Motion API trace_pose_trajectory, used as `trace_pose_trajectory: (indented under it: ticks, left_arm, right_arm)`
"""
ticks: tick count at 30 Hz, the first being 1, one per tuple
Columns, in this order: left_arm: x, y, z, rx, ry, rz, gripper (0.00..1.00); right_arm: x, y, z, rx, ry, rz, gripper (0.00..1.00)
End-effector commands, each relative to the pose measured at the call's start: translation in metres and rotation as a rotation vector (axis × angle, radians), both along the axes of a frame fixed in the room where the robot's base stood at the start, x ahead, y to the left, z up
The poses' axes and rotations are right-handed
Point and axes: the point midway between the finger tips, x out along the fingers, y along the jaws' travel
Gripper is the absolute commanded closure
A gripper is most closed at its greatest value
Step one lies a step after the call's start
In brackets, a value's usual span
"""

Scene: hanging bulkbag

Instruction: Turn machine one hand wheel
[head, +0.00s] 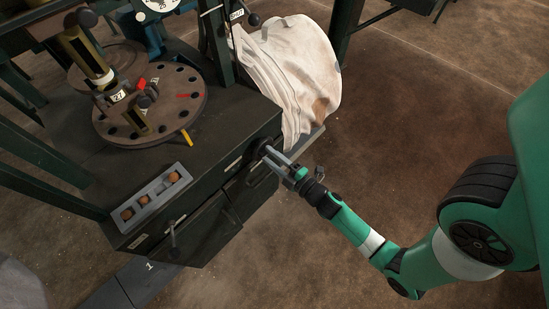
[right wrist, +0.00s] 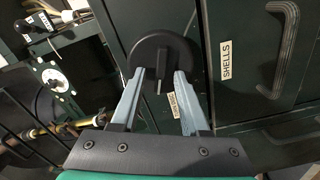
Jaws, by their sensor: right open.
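A round dark hand wheel (right wrist: 163,48) is on the front of the dark machine, with a raised bar across its middle. It also shows small in the head view (head: 260,144), at the machine's right front corner. My right gripper (right wrist: 160,77) is open, with its two grey fingers pointing at the wheel. The wheel's bar appears between the fingertips; I cannot tell whether they touch it. In the head view my right gripper (head: 275,156) reaches the wheel from the lower right. My left gripper is not in view.
A round plate with holes (head: 180,107) sits on the machine's top. A grey tray (head: 149,203) with brown balls lies on the front ledge. A pale cloth bag (head: 290,70) hangs behind the wheel. A drawer marked SHELLS (right wrist: 255,60) is beside it. Floor at right is clear.

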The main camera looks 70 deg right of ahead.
Motion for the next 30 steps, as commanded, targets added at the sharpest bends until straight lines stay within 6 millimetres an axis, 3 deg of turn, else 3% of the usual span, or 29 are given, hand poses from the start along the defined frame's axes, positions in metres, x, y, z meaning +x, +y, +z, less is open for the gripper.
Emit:
trace_pose_trajectory:
  ticks: [5,15,21,30]
  left_arm:
    - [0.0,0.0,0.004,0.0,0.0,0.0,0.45]
    - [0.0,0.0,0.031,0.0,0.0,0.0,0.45]
    - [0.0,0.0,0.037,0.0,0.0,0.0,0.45]
    - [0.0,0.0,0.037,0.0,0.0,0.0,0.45]
  right_arm:
    - [-0.018,0.008,0.0,0.002,0.004,-0.002,0.55]
    - [-0.09,0.037,0.004,-0.001,0.003,-0.012,0.55]
    - [-0.104,0.046,0.002,-0.001,0.001,-0.005,0.55]
    - [-0.105,0.048,0.0,0.0,0.0,0.0,0.55]
